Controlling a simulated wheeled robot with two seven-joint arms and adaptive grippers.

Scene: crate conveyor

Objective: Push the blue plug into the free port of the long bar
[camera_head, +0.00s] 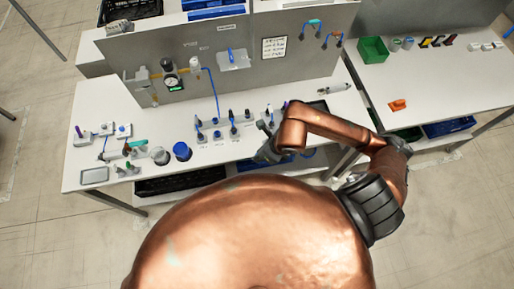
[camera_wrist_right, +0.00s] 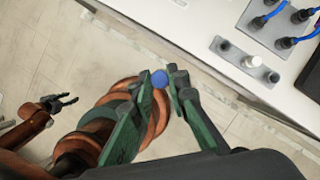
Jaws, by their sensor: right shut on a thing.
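My right gripper (camera_wrist_right: 166,79) is shut on the blue plug (camera_wrist_right: 159,78), whose round blue end shows between the fingertips in the right wrist view. It is over the floor, beyond the table's front edge. In the head view my right gripper (camera_head: 268,150) is at the front edge of the table, and the plug cannot be made out there. A grey bar (camera_wrist_right: 268,33) with black fittings and blue tubes is at the upper right of the wrist view, apart from the plug. I cannot tell which port is free. My left gripper (camera_wrist_right: 67,102) is open and empty at the left.
A smaller plate (camera_wrist_right: 238,58) with a white knob and dark fittings lies near the table edge. The white table (camera_head: 75,170) also carries a blue-topped jar (camera_head: 182,151) and small fittings. A grey panel (camera_head: 215,65) stands behind. A green bin (camera_head: 373,50) is on the right table.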

